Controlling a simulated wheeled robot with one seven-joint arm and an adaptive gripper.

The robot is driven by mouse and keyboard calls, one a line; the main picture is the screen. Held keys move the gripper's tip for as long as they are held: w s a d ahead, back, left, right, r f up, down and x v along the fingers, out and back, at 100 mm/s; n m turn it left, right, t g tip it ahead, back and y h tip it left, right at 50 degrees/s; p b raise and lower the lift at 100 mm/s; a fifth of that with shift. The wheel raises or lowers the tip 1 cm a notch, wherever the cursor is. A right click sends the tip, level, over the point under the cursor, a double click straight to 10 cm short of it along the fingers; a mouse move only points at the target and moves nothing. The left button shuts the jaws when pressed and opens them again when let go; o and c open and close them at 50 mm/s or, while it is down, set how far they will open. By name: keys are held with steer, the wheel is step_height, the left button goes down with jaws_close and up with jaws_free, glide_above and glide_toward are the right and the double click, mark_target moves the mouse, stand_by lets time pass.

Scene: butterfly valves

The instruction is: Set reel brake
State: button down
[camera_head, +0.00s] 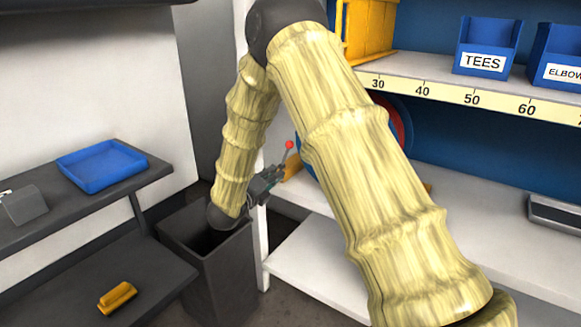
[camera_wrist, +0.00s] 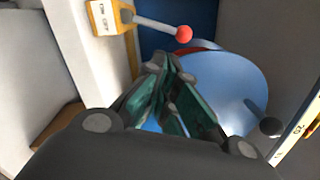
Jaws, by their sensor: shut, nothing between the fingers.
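The brake lever is a grey rod with a red ball knob; the knob shows in the head view (camera_head: 289,145) and in the wrist view (camera_wrist: 183,34). The rod runs from a yellow bracket with a white ON/OFF label (camera_wrist: 104,16). A blue reel (camera_wrist: 228,85) with a red part behind it and a dark crank knob (camera_wrist: 270,127) is right of the lever. My gripper (camera_wrist: 171,68) is shut and empty, its tips below the red knob and in front of the reel; a gap to the knob shows. In the head view my gripper (camera_head: 276,172) is just below the knob, and my arm hides much of the reel (camera_head: 404,128).
A white shelf unit (camera_head: 420,73) holds a blue TEES bin (camera_head: 486,46) and a yellow crate (camera_head: 369,27). A dark open bin (camera_head: 212,268) stands below my forearm. Left, dark shelves carry a blue tray (camera_head: 101,165) and a yellow object (camera_head: 117,297).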

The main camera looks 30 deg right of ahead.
mark_target(286, 152)
steer(key=b+x, duration=0.1)
steer(key=x, duration=0.9)
steer(key=shift+r, duration=0.1)
stand_by(0.6)
